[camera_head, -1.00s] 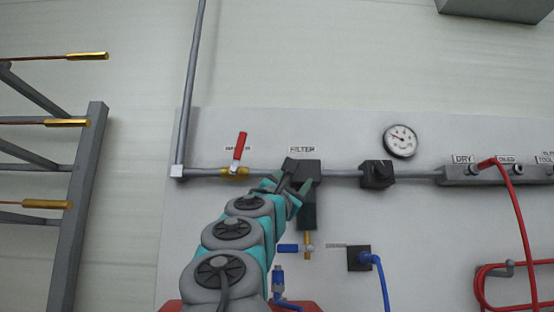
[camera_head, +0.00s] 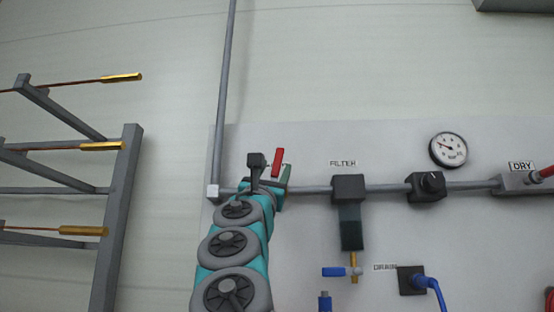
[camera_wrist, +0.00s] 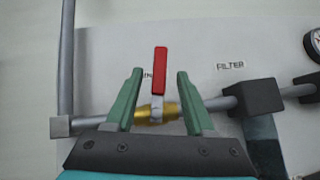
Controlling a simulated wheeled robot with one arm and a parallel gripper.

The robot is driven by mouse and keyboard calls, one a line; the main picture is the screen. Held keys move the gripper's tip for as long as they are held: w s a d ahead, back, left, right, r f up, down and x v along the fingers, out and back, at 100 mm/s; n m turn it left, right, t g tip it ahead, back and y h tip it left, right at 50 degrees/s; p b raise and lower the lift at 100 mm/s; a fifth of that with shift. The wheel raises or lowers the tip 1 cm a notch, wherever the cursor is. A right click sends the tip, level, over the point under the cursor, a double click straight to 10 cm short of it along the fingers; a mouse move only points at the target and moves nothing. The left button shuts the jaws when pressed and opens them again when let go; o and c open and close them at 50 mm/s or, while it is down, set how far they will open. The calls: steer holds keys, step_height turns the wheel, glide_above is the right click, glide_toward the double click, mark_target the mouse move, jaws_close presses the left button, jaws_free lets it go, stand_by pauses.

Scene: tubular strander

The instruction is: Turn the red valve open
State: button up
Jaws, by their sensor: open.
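The red valve handle (camera_wrist: 160,70) stands upright on a brass valve body (camera_wrist: 150,113) set in the grey horizontal pipe. In the wrist view it shows between the two green fingers of my gripper (camera_wrist: 155,85), which are apart, one on each side. I cannot tell how far ahead of the fingertips the handle is. In the head view the red handle (camera_head: 278,162) shows just beside my gripper (camera_head: 270,172), and my arm hides the valve body.
Right of the valve, the pipe carries a black filter (camera_head: 348,188) with a blue drain lever (camera_head: 336,271) below, then a black regulator (camera_head: 426,186) and a round gauge (camera_head: 448,149). A rack with brass-tipped rods (camera_head: 120,200) stands at left.

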steer(key=shift+w+r, duration=0.3)
steer(key=shift+r, duration=0.2)
steer(key=shift+p+x, duration=0.65)
steer(key=shift+x, duration=0.25)
steer(key=shift+d, duration=0.1)
jaws_close()
stand_by(0.5)
